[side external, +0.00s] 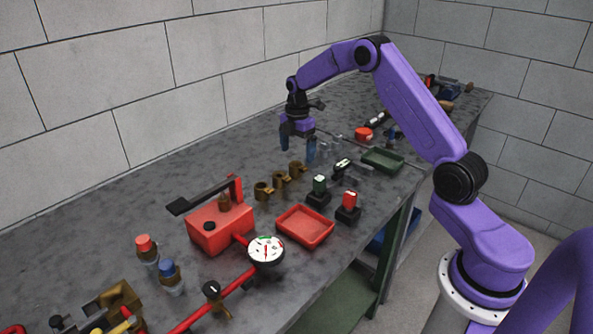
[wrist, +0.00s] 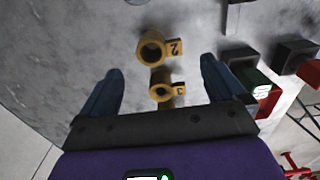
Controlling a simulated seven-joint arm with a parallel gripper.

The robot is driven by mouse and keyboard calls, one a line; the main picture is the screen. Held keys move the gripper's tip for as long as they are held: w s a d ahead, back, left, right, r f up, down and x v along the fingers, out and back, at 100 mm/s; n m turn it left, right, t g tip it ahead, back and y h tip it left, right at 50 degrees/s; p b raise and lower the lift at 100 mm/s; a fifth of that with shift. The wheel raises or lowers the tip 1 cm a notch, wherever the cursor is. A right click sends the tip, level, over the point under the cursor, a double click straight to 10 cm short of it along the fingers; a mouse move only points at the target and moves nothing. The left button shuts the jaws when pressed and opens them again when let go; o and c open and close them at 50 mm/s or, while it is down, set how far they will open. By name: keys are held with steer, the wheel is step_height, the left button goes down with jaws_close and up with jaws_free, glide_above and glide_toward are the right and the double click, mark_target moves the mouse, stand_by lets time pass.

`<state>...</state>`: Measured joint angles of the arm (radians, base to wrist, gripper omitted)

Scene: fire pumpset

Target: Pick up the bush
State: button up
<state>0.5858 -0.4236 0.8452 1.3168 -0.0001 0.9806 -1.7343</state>
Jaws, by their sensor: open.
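Three brass ring-shaped bushes stand in a row on the grey bench: the near one (side external: 263,191), the middle one (side external: 281,179) and the far one (side external: 297,168). In the wrist view, one bush with a tag marked 2 (wrist: 152,49) lies ahead, near the line of the fingertips. Another tagged bush (wrist: 162,91) shows between the fingers; its mark is hard to read. More brass behind it is partly hidden by the gripper body. My gripper (side external: 298,153) is open and empty, pointing down above the far end of the row. Its two blue fingers (wrist: 160,68) are wide apart.
Black-based blocks with green (side external: 319,186) and red (side external: 349,201) tops stand right of the bushes. A red tray (side external: 305,227), a green tray (side external: 382,160) and a red pump box (side external: 219,228) with a gauge (side external: 266,250) are nearby. Bare bench lies toward the wall.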

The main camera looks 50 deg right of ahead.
mark_target(298, 176)
steer(key=shift+d+f, duration=0.2)
steer(key=shift+f, duration=3.4)
steer(key=shift+r, duration=0.1)
steer(key=c, duration=1.3)
